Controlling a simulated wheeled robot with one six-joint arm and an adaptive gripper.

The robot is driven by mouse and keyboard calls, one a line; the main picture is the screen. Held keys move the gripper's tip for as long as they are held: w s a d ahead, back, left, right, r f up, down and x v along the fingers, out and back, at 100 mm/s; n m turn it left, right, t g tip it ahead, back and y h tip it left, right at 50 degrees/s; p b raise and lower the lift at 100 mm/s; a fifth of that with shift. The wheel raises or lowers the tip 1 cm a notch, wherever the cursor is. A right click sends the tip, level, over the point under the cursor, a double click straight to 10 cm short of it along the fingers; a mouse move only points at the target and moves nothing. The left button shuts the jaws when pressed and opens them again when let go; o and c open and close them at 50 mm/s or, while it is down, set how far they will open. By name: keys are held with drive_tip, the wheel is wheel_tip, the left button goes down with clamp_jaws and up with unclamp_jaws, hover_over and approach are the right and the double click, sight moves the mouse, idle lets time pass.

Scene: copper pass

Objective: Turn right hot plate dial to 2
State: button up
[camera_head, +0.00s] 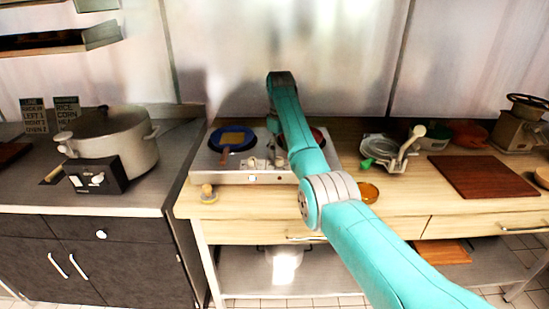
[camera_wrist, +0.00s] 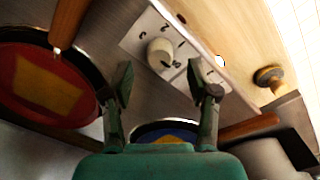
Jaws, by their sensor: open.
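The hot plate (camera_head: 222,177) is a metal unit on the wooden counter, with a blue pan (camera_head: 232,138) on its left and a red pan (camera_head: 319,136) on its right, the red one partly hidden by my arm. In the wrist view, turned about, the right dial (camera_wrist: 160,52) is a white round knob on a white numbered plate, on the red pan's (camera_wrist: 40,85) side. The left dial (camera_wrist: 200,74) is partly hidden behind a finger. My gripper (camera_wrist: 160,82) is open; its fingertips appear on either side below the right dial, with nothing held. The dial's setting is unclear.
The pan handles (camera_wrist: 68,22) reach close to the dials. A wooden knob-like object (camera_head: 208,193) stands at the counter's front left. A pot (camera_head: 110,138) is on the left counter. A clamp-like press (camera_head: 395,152) and a brown board (camera_head: 485,176) lie to the right.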

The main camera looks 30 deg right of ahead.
sight(279, 158)
drive_tip(key=shift+f, duration=1.7)
clamp_jaws()
